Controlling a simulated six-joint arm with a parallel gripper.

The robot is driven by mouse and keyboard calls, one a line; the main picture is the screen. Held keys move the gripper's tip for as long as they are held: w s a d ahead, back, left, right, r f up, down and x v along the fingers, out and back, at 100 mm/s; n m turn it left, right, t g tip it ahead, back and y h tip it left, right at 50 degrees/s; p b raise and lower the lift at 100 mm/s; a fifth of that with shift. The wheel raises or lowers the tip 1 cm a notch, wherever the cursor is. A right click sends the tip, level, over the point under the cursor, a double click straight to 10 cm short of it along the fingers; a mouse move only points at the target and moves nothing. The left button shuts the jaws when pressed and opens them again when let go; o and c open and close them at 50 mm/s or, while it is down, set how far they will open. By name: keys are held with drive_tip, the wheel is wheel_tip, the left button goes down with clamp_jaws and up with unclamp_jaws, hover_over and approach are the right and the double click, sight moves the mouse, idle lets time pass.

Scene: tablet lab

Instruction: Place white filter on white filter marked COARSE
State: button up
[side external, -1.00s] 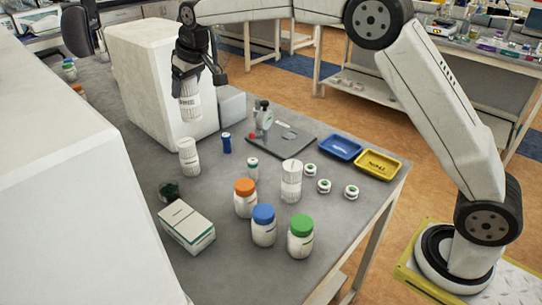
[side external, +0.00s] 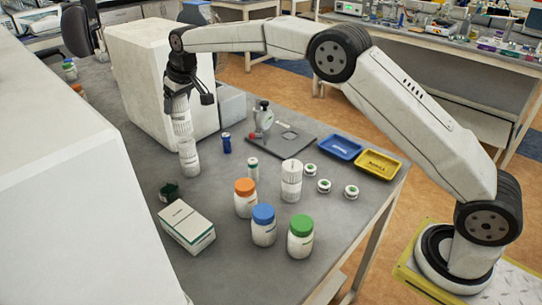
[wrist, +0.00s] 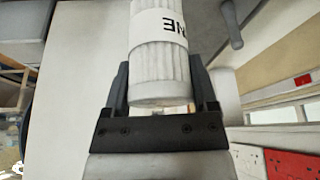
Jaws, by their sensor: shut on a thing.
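My gripper (side external: 188,95) is shut on a white ribbed filter (side external: 181,115), held upright over the left part of the bench. In the wrist view the same filter (wrist: 160,70) sits between the fingers, with an upside-down label of which the letters "NE" show. A second white filter (side external: 189,158) stands upright on the bench just below the held one. Their ends look very close, and I cannot tell whether they touch. A third white filter (side external: 291,182) stands near the middle of the bench. The markings on the standing filters are too small to read.
Bottles with orange (side external: 245,187), blue (side external: 263,213) and green (side external: 300,222) lids stand in front. A white-green box (side external: 187,227) lies front left. A small blue cylinder (side external: 226,143) is beside the standing filter. A large white machine (side external: 150,75) stands behind my gripper.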

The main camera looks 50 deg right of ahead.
sight(179, 113)
drive_tip(key=shift+w+f, duration=0.1)
drive_tip(key=shift+f, duration=1.5)
drive_tip(key=shift+f, duration=0.15)
drive_tip(key=o, duration=1.2)
drive_tip(key=shift+v, duration=6.15)
